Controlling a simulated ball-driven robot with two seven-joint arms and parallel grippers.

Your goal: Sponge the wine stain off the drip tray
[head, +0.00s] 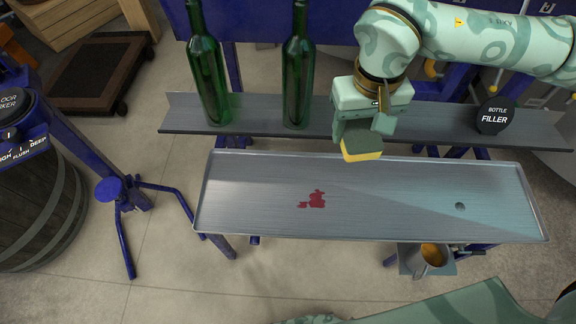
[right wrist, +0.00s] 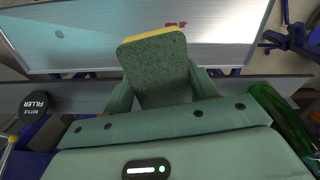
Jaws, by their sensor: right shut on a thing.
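The metal drip tray (head: 400,195) lies across the middle of the head view. A red wine stain (head: 316,199) marks its surface left of centre. It also shows in the right wrist view (right wrist: 175,25), just past the sponge. My right gripper (head: 362,134) is shut on a sponge (head: 362,148) with a dark green face and a yellow side. The sponge (right wrist: 155,65) is above the tray's back edge, apart from the stain, which lies forward and left of it. My left gripper is not in view.
Two green bottles (head: 207,75) (head: 298,80) stand on the grey shelf (head: 260,129) behind the tray. A round filler sign (head: 494,116) is at the shelf's right. A drain hole (head: 460,206) is in the tray. A jug (head: 428,258) hangs below its front right. A barrel (head: 40,215) stands left.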

